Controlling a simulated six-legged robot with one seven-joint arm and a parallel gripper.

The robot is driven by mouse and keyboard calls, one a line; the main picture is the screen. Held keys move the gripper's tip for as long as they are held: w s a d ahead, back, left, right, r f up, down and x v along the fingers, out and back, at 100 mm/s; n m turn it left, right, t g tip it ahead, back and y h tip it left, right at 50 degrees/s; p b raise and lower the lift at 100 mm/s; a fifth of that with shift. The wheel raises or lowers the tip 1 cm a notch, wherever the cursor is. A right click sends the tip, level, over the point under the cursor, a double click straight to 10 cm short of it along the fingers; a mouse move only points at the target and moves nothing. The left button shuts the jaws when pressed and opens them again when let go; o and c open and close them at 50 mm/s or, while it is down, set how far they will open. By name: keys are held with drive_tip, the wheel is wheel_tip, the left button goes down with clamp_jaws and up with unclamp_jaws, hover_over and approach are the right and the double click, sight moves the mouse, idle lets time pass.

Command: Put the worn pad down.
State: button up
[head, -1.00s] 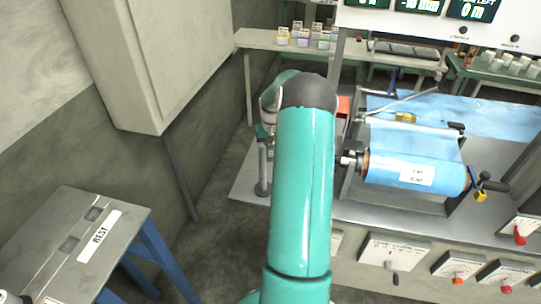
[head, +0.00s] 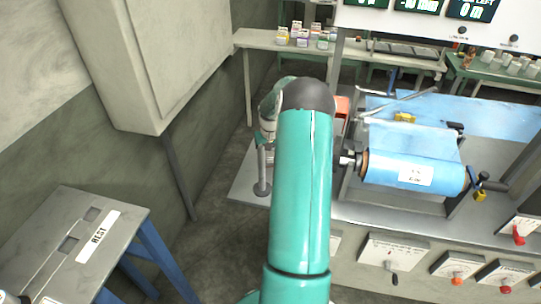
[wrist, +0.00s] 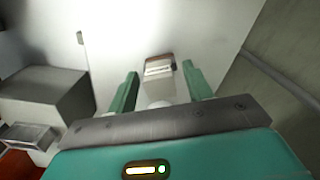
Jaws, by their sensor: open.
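In the wrist view my gripper (wrist: 160,72) is open, its two green fingers spread apart. Between and just beyond the fingertips is a small block with a brown edge and a pale face (wrist: 158,69), which looks like the worn pad. It shows against a broad pale surface (wrist: 215,35), and a clear gap shows between it and each finger. I cannot tell whether it rests on that surface. In the head view my arm hides most of the gripper and the pad does not show.
A grey box (wrist: 45,95) stands left of the gripper in the wrist view.

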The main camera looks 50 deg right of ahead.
sight(269, 154)
wheel_tip(269, 154, up, 12)
drive_tip(key=shift+r, duration=0.15)
drive_tip(key=w+a+r+n+t+h, duration=0.1)
drive_tip(key=a+r+n, duration=0.1)
drive_tip(key=a+r, duration=0.6)
drive_tip(key=a+r+n, duration=0.1)
drive_tip(key=a+r, duration=0.2)
drive_tip(key=a, duration=0.8)
drive_tip(key=w+a+r+n+t+h, duration=0.1)
drive_tip(key=a+r+n, duration=0.1)
drive_tip(key=a+r, duration=0.6)
drive_tip(key=s+a+n+t+y, duration=0.1)
drive_tip(key=s+a+n, duration=0.1)
drive_tip(key=s+a, duration=0.6)
drive_tip(key=s+a+f+n+t+y, duration=0.1)
drive_tip(key=s+a+t, duration=0.1)
drive_tip(key=s+a, duration=0.6)
drive_tip(key=a, duration=0.5)
drive_tip(key=shift+a+n+t, duration=0.3)
drive_tip(key=shift+a+n, duration=0.05)
drive_tip(key=shift+n, duration=0.05)
